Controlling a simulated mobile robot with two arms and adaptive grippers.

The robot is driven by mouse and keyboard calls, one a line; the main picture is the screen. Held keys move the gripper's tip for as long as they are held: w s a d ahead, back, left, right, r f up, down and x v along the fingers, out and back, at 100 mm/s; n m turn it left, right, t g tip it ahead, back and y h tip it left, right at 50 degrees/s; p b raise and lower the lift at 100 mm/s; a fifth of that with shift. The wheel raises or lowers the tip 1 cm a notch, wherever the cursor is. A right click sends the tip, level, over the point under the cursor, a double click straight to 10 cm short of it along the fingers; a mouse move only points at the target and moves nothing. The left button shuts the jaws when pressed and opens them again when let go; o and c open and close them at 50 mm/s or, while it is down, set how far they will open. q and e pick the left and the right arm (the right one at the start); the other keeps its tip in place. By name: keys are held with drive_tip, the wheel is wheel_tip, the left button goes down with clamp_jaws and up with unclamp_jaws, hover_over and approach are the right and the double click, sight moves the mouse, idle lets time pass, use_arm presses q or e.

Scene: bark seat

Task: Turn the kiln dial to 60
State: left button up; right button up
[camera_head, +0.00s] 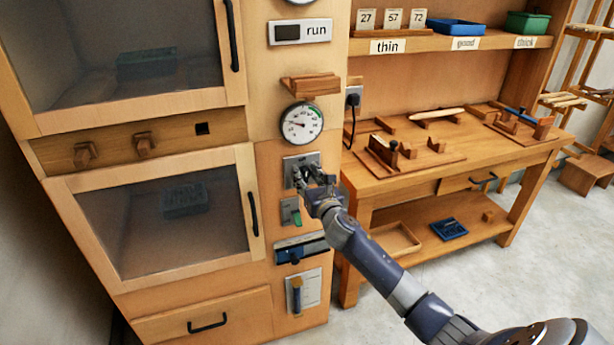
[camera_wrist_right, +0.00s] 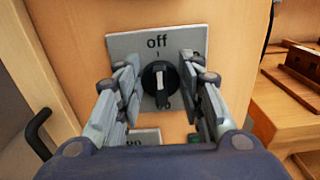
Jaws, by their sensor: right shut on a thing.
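The kiln dial (camera_wrist_right: 160,85) is a black round knob with a white pointer bar on a grey plate (camera_wrist_right: 127,42). The bar stands roughly upright, in line with the "off" mark above it. A label below the knob ends in 0; other labels are partly hidden by my fingers. In the head view my right gripper (camera_head: 310,180) covers most of the dial, and a corner of the plate (camera_head: 292,162) shows. My left gripper is not in view.
A round gauge (camera_head: 301,123) and a wooden ledge (camera_head: 310,86) are above the plate. A small switch with a green part (camera_head: 294,213) is below it. Kiln door handles (camera_head: 253,214) are to the left. A wooden workbench (camera_head: 372,185) stands close on the right.

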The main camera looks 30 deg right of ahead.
drive_tip(key=m, duration=0.4)
drive_tip(key=shift+d, duration=0.2)
drive_tip(key=m, duration=0.6)
drive_tip(key=f+m+p, duration=0.1)
drive_tip(key=m, duration=1.1)
drive_tip(key=shift+s+d+f, duration=0.15)
drive_tip(key=shift+d, duration=0.1)
drive_tip(key=m+p, duration=0.1)
drive_tip(key=m, duration=0.4)
drive_tip(key=shift+a+f, duration=0.1)
drive_tip(key=shift+f, duration=0.05)
drive_tip(key=m, duration=0.2)
drive_tip(key=m+p, duration=0.1)
drive_tip(key=m, duration=0.1)
drive_tip(key=shift+a+f+m, duration=0.2)
drive_tip(key=shift+m, duration=0.1)
drive_tip(key=shift+a+f+m+p, duration=0.15)
drive_tip(key=shift+m+p, duration=0.4)
drive_tip(key=shift+m, duration=1.45)
